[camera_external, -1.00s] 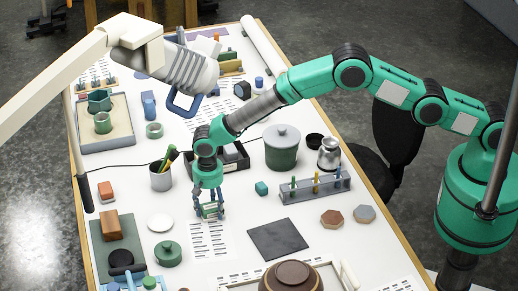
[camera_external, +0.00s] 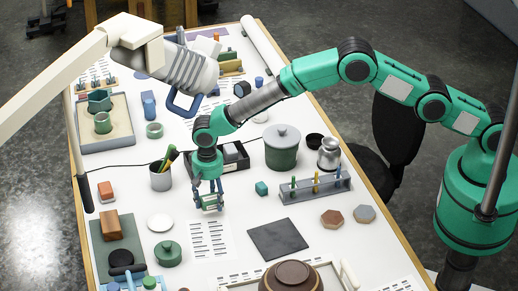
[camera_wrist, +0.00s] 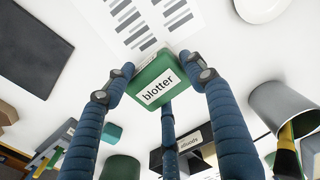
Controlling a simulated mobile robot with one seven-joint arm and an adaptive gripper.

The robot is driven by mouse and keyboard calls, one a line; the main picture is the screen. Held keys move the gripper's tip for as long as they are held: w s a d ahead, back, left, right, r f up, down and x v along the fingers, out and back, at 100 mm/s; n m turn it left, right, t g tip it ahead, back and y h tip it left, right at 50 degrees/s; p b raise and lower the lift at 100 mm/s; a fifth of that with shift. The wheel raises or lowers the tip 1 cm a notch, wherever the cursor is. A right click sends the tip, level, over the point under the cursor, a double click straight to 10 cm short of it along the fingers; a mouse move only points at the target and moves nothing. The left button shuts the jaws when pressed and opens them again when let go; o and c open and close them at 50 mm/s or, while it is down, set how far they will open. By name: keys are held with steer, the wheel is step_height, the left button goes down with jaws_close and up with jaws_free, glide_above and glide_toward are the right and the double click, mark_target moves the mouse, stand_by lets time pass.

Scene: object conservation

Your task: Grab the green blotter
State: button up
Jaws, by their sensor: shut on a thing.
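The green blotter (camera_wrist: 150,72), a block with a white label reading "blotter", sits between the fingers of my gripper (camera_wrist: 158,78) in the wrist view. My gripper is shut on it, with fingers on its left and right sides. In the external view my gripper (camera_external: 208,203) holds the small green blotter (camera_external: 210,202) a little above the table, just behind a printed sheet (camera_external: 209,240). Its underside is hidden.
A dark square slab (camera_external: 277,239) lies to the right of the sheet. A pen cup (camera_external: 160,179) stands to the left, a black tray (camera_external: 234,160) behind, and a green lidded pot (camera_external: 282,150) behind right. A small teal cube (camera_external: 262,188) is near on the right.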

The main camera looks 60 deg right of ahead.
steer(key=s+d, duration=0.2)
steer(key=s, duration=0.2)
steer(key=s+d+b, duration=0.1)
steer(key=s+d, duration=0.1)
steer(key=s, duration=0.3)
steer(key=s+d+r+b, duration=0.1)
steer(key=s+d, duration=0.2)
steer(key=s, duration=0.2)
steer(key=shift+s+r, duration=0.1)
steer(key=shift+s, duration=0.05)
steer(key=shift+s, duration=0.1)
stand_by(0.5)
